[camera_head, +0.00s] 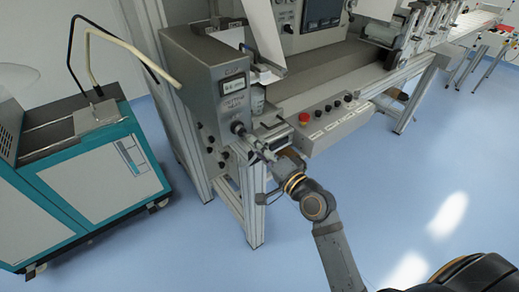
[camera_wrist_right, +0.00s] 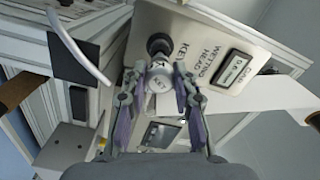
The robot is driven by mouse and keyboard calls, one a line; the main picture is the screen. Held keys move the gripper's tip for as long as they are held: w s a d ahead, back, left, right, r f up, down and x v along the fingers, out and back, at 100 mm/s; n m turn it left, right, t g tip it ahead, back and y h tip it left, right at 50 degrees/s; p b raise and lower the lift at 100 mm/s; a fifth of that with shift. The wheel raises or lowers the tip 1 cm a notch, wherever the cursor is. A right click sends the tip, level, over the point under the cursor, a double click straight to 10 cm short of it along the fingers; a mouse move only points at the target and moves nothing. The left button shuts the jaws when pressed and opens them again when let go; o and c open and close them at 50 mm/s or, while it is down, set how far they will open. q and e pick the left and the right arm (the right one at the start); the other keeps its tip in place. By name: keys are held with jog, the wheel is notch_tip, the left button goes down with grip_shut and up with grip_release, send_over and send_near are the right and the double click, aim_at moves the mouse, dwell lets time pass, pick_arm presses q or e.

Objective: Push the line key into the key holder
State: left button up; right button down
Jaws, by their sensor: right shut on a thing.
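The line key (camera_wrist_right: 158,84), a pale grey piece with a round lettered head, sits between the fingers of my right gripper (camera_wrist_right: 158,92) in the right wrist view. The gripper is shut on it. Just beyond the key is the key holder (camera_wrist_right: 158,43), a dark round socket on the grey panel. The key's far end is at or very near the socket; I cannot tell whether it is inside. In the head view my right gripper (camera_head: 258,148) is up against the front of the grey control box (camera_head: 204,72); the key is too small to make out there. My left gripper is out of view.
A panel with a red button (camera_head: 304,117) juts out to the right of my right gripper. A teal and white cabinet (camera_head: 90,180) stands at the left. The blue floor (camera_head: 400,200) in front of the machine is clear.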

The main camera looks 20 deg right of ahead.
jog(key=shift+x, duration=1.45)
dwell(0.3)
jog(key=c, duration=1)
grip_release()
jog(key=shift+s+d, duration=0.1)
jog(key=shift+s, duration=0.15)
jog(key=v, duration=0.7)
